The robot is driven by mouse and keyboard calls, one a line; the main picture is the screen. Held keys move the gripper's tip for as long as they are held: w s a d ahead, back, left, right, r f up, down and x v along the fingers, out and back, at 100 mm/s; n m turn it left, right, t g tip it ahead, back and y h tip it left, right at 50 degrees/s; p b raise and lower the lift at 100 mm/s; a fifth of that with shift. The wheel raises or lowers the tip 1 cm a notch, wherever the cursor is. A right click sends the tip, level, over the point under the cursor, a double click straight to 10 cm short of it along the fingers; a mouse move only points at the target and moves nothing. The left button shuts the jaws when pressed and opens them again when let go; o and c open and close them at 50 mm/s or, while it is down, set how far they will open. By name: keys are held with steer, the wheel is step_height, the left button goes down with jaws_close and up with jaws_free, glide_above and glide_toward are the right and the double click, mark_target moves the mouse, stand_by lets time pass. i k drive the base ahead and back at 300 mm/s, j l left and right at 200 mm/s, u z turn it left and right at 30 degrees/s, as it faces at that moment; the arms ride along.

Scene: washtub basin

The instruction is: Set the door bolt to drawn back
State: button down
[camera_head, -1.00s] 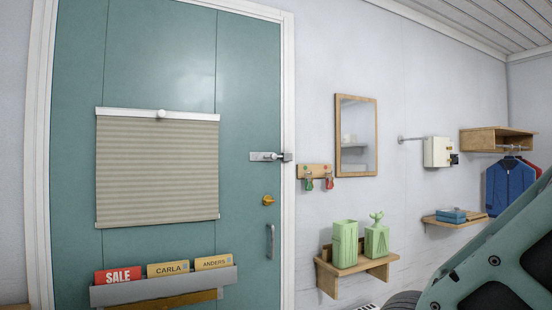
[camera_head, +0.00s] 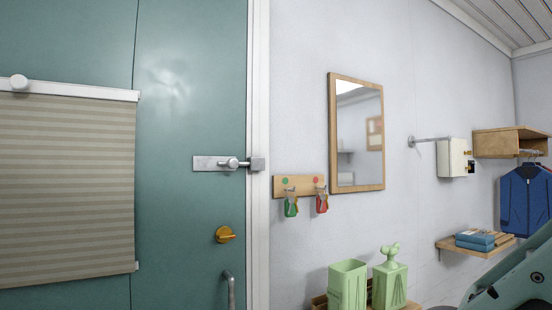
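The door bolt (camera_head: 230,163) is a metal slide bolt on a grey plate at the right edge of the teal door (camera_head: 185,80). Its rod with a round knob reaches right into the keeper (camera_head: 258,163) on the white frame, so the bolt looks shot across the gap. A brass turn knob (camera_head: 225,234) and a grey pull handle (camera_head: 230,290) sit below it on the door. My gripper is not in view; only a green part of my arm shows at the lower right.
A key rack (camera_head: 299,187) with green and red tags hangs right of the door frame, beside a wood-framed mirror (camera_head: 358,135). A pleated blind (camera_head: 65,190) covers the door's left part.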

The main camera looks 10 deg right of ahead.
mark_target(232, 163)
steer(key=i+z, duration=0.25)
steer(key=i, duration=0.9)
